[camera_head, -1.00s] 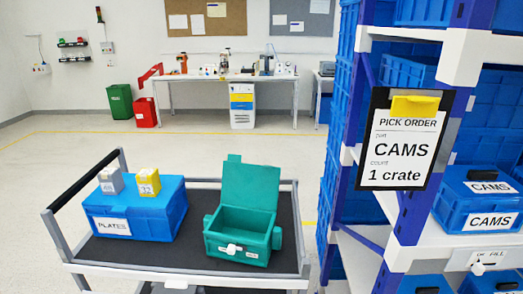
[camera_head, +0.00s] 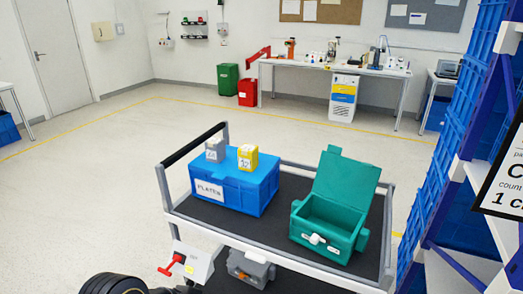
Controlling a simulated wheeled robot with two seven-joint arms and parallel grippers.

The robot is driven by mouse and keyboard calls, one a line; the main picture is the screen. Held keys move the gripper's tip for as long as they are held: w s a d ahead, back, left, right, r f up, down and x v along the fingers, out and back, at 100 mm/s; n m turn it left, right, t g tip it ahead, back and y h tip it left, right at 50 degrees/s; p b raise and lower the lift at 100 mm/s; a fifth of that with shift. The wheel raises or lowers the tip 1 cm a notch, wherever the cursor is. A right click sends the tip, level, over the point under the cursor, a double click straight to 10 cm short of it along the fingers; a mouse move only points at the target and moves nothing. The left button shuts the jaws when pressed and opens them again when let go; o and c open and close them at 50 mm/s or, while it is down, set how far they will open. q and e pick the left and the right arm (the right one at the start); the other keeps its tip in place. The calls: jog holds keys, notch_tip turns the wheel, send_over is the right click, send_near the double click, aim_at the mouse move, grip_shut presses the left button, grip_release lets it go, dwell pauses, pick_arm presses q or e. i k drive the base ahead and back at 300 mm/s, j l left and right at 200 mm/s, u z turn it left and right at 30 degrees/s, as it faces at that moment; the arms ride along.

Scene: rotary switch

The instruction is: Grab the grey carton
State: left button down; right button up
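The small grey carton (camera_head: 214,151) stands upright on the lid of the blue crate labelled PLATES (camera_head: 262,192), near its back left. A yellow carton (camera_head: 248,159) stands to its right on the same lid, with a small gap between them. Neither of my grippers shows in the head view. A dark rounded part at the bottom left edge looks like part of my arm, with no fingers visible.
The crate sits on a cart (camera_head: 277,222) with a black handle at its left end. An open teal box (camera_head: 335,228) stands on the right. A box with a red handle (camera_head: 193,262) is at the cart's front left.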

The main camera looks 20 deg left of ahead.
aim_at(215, 146)
jog(key=u, duration=1.3)
